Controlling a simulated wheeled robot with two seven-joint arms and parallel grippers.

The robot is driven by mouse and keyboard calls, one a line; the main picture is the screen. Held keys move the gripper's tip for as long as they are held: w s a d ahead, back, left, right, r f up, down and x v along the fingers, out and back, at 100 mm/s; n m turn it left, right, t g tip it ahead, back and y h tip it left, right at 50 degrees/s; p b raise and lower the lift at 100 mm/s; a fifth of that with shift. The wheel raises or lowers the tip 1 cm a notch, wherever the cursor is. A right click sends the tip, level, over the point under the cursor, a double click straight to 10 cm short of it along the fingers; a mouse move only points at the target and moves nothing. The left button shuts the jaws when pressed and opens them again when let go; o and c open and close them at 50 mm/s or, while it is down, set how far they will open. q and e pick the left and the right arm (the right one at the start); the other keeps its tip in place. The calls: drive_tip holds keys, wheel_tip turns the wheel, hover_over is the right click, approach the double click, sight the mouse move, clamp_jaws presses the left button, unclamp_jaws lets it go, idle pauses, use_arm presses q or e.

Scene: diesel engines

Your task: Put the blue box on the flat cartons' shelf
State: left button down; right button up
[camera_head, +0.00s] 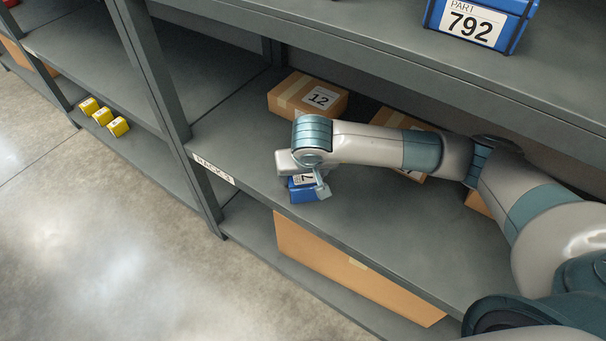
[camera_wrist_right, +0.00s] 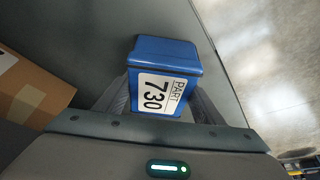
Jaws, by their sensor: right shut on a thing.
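My right gripper (camera_head: 318,186) is shut on a small blue box (camera_head: 303,195), over the front part of the shelf that carries flat cartons. In the right wrist view the blue box (camera_wrist_right: 165,55) sits between the two fingers and bears a white label reading PART 730. One flat carton (camera_head: 284,96), marked 12, lies at the back of this shelf (camera_head: 240,128). Other cartons (camera_head: 388,118) behind my right arm are partly hidden. I cannot tell whether the box touches the shelf. My left gripper is not in view.
Another blue box (camera_head: 478,22), labelled PART 792, stands on the shelf above. A large carton (camera_head: 345,268) is on the shelf below. Several small yellow boxes (camera_head: 103,116) sit in the left rack. A rack upright (camera_head: 160,75) stands left of my gripper.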

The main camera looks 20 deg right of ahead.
drive_tip(key=o, duration=1.4)
drive_tip(key=shift+o, duration=0.2)
drive_tip(key=v, duration=1.2)
drive_tip(key=shift+r, duration=0.1)
